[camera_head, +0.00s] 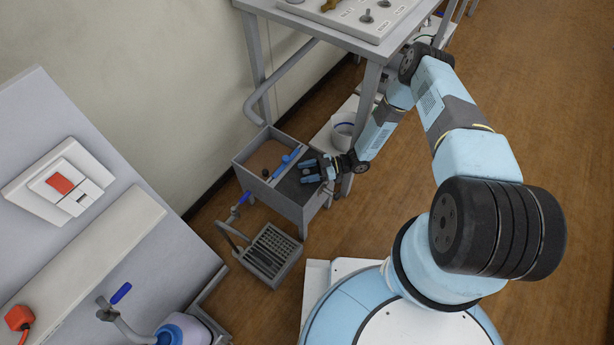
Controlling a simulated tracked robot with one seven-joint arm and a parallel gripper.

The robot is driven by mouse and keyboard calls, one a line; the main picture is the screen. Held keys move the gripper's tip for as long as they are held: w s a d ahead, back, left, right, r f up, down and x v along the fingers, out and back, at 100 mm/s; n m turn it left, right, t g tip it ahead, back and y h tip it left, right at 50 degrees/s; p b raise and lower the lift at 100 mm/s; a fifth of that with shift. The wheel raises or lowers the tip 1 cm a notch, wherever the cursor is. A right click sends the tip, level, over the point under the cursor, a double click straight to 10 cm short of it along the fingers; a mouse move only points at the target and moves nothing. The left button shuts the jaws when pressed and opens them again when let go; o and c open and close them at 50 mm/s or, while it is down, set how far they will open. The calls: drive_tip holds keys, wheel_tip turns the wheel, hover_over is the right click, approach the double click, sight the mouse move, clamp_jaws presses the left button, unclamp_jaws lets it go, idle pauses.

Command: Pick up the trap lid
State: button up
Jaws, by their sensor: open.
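A blue bar (286,161) lies across the box between the two parts. My gripper (306,171) is over the dark panel, fingers pointing left, open. The gripper hides part of the panel. I cannot tell whether the fingers touch it or whether a handle is between them.
A grey bench (340,35) with a control panel rises above the box, its leg (365,110) close to my arm. A panel with a red switch (60,184) is at left. Floor at right is clear.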

drive_tip(key=shift+c, duration=0.4)
drive_tip(key=shift+s, duration=0.1)
clamp_jaws()
